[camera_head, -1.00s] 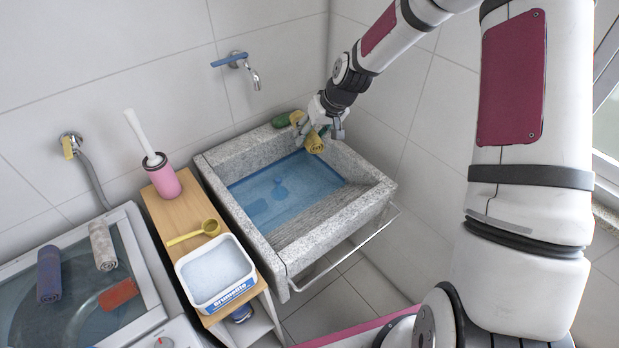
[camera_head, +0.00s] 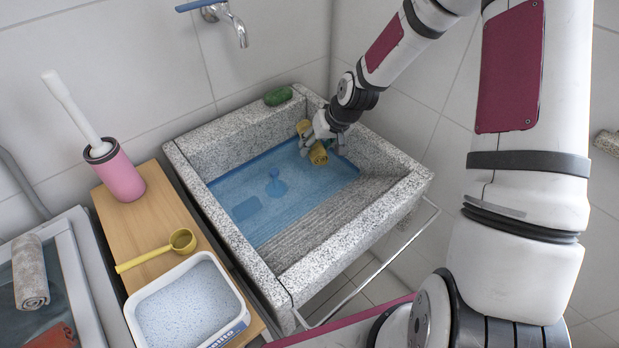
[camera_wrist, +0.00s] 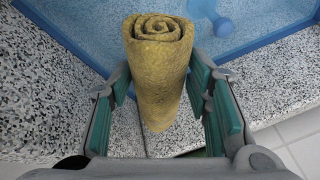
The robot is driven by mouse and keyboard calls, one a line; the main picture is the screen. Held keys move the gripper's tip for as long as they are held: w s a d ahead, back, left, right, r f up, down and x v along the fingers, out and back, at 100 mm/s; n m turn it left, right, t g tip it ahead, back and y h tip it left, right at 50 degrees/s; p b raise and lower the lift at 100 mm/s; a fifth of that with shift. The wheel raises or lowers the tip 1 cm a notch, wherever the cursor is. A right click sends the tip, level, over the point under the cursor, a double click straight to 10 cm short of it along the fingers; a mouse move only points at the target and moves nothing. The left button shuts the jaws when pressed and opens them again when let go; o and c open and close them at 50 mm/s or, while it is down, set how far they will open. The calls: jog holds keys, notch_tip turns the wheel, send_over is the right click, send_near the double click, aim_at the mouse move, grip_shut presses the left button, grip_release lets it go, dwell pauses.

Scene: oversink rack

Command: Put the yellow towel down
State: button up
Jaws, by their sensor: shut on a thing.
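The yellow towel (camera_head: 318,154) is a tight roll. My gripper (camera_head: 320,138) is shut on it, at the far right corner of the grey speckled stone sink (camera_head: 205,150). In the wrist view the towel (camera_wrist: 157,70) stands between the green-padded fingers of my gripper (camera_wrist: 163,88), its spiral end at the top of the picture. My fingers cover part of the towel in the head view. I cannot tell whether its lower end touches the sink or the water.
A green soap-like piece (camera_head: 278,96) lies on the sink's back rim. Left of the sink, a wooden shelf (camera_head: 150,222) holds a pink brush holder (camera_head: 120,178), a yellow scoop (camera_head: 158,255) and a white tub (camera_head: 190,305). A beige rolled towel (camera_head: 30,280) lies far left. A tap (camera_head: 222,18) is above.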

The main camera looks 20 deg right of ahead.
jog(key=shift+w+d+f+b, duration=0.1)
jog(key=shift+w+f+b, duration=0.15)
jog(key=shift+f, duration=2.45)
jog(key=shift+w+d+f+b, duration=0.1)
jog(key=shift+w+f, duration=0.1)
jog(key=shift+f, duration=2.5)
jog(key=shift+a+f, duration=0.1)
jog(key=shift+f, duration=0.4)
jog(key=shift+f+b, duration=0.1)
jog(key=shift+b, duration=0.25)
jog(key=o, duration=1.2)
jog(key=shift+c, duration=0.2)
